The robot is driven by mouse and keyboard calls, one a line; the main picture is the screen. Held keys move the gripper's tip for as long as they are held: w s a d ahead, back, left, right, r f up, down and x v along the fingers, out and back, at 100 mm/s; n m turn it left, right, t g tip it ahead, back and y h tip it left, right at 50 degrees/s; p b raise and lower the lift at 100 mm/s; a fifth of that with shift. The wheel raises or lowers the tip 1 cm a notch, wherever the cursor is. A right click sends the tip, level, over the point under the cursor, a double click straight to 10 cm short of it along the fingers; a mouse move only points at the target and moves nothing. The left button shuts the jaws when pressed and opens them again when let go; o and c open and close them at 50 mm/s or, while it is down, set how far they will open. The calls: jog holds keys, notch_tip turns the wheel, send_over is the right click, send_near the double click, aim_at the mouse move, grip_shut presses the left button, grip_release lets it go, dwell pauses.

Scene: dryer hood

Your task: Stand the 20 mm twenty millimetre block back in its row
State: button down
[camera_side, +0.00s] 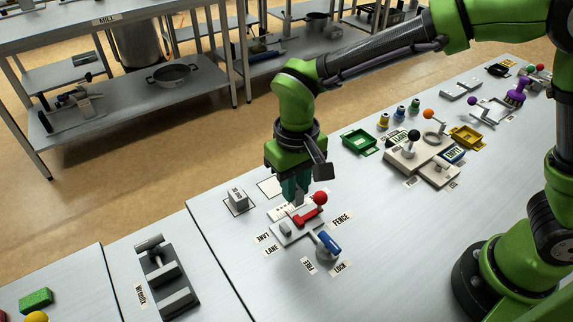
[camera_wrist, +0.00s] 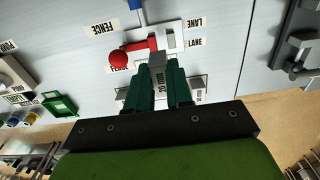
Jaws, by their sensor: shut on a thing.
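My gripper (camera_side: 295,198) points down over the red-levered fixture. Another grey block (camera_side: 238,197) stands in an outlined square left of the gripper. Beside it is an empty outlined square (camera_side: 269,187), partly behind my gripper.
The fixture has a red ball lever (camera_side: 319,198), a pale plate (camera_side: 285,231) and a blue lock handle (camera_side: 328,243). A dark clamp device (camera_side: 165,278) lies at left. A green tray (camera_side: 359,142) and a grey ring-and-knob station (camera_side: 420,152) stand to the right.

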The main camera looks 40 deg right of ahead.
jog(key=w+d, duration=0.3)
jog(key=w, duration=1)
jog(key=f, duration=0.9)
jog(key=shift+s+a+f, duration=0.1)
jog(key=shift+s+f, duration=0.15)
jog(key=shift+s, duration=0.1)
jog(key=shift+f, duration=0.15)
jog(key=c, duration=1)
grip_release()
